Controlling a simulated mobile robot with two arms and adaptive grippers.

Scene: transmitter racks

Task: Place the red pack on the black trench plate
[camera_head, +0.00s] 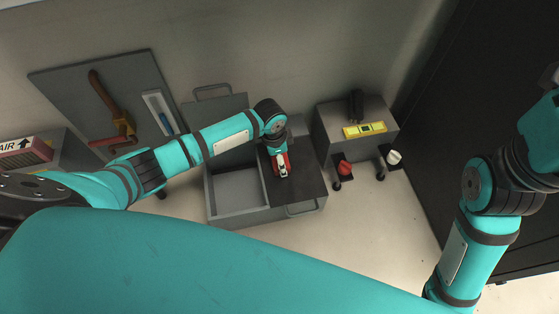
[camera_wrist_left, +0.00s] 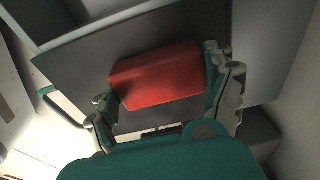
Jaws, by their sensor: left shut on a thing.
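The red pack (camera_head: 283,160) is in my left gripper (camera_head: 282,172), above the black trench plate (camera_head: 307,183). In the left wrist view the red pack (camera_wrist_left: 158,76) sits between the two fingers of my left gripper (camera_wrist_left: 162,80), which touch its two ends. Behind it in that view is the dark plate (camera_wrist_left: 80,65). I cannot tell whether the pack touches the plate. My wrist hides part of the pack and plate in the head view. My right arm is at the right, but its gripper is out of view.
The plate covers the right part of a grey open trench box (camera_head: 240,215); its left part looks empty. To the right stands a grey box (camera_head: 335,125) with a yellow device (camera_head: 365,130), a red knob (camera_head: 345,168) and a white knob (camera_head: 394,157). A tool board (camera_head: 75,85) leans at the left.

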